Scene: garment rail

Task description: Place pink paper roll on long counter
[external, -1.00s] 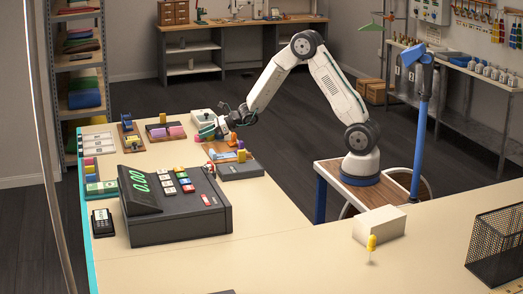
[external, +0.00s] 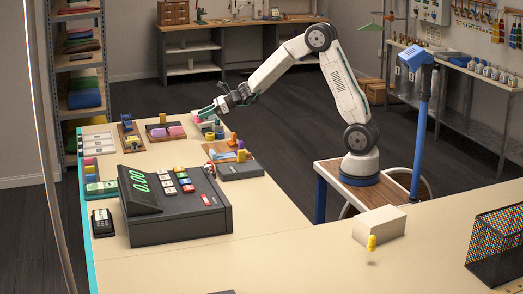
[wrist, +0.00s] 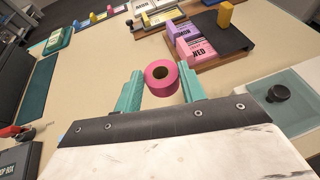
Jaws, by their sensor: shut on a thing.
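The pink paper roll (wrist: 161,77) sits between the teal fingers of my gripper (wrist: 161,88) in the wrist view, its round open end facing the camera. The fingers are shut on its sides. In the external view my gripper (external: 208,110) is raised above the far part of the long counter (external: 270,215), and I cannot clearly make out the roll there. The counter's pale top (wrist: 105,80) shows below the roll in the wrist view.
A dark board with pink and purple labelled blocks (wrist: 190,40) lies ahead of the roll. A cash register (external: 175,215) stands on the counter nearer the external camera. Small coloured items (external: 205,122) crowd the area under my gripper. Bare counter lies left of the roll in the wrist view.

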